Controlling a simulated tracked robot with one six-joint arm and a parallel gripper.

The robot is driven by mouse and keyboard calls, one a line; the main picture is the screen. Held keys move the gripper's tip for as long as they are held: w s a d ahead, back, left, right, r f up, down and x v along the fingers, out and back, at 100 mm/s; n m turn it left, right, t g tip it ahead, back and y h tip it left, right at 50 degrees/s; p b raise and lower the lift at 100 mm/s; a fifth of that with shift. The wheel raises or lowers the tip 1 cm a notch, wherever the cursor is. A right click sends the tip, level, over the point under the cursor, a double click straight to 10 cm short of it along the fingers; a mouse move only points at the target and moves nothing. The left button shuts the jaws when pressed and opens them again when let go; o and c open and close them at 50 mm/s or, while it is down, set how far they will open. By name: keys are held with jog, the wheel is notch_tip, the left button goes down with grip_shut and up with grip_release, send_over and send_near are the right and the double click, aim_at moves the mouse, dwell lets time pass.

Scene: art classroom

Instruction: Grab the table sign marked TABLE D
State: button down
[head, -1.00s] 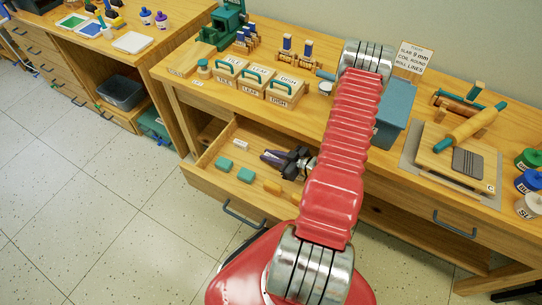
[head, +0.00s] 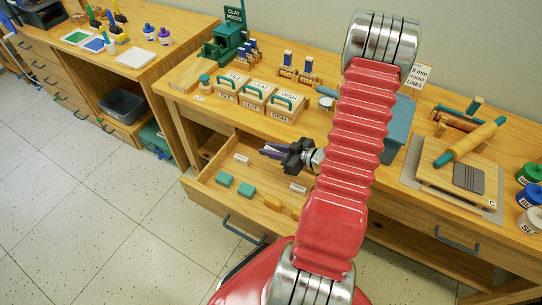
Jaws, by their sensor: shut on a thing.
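My gripper (head: 272,152) is above the open drawer (head: 206,195), below the worktop's front edge, pointing left. Its jaws are shut on a slim, dark purplish thing (head: 270,154). The thing is small and partly covered by the jaws. No lettering can be read on it, so I cannot tell whether it is the TABLE D sign. No other sign marked TABLE D can be made out. My red arm hides part of the drawer's right side.
The drawer holds teal blocks (head: 224,180), an orange block (head: 272,203) and small whitish pieces (head: 241,159). On the worktop stand labelled boxes (head: 288,107), a clay press (head: 222,46), a blue-grey bin (head: 397,128) and a rolling pin (head: 470,140). Floor at left is clear.

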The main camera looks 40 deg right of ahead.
jog(key=shift+r, duration=2.4)
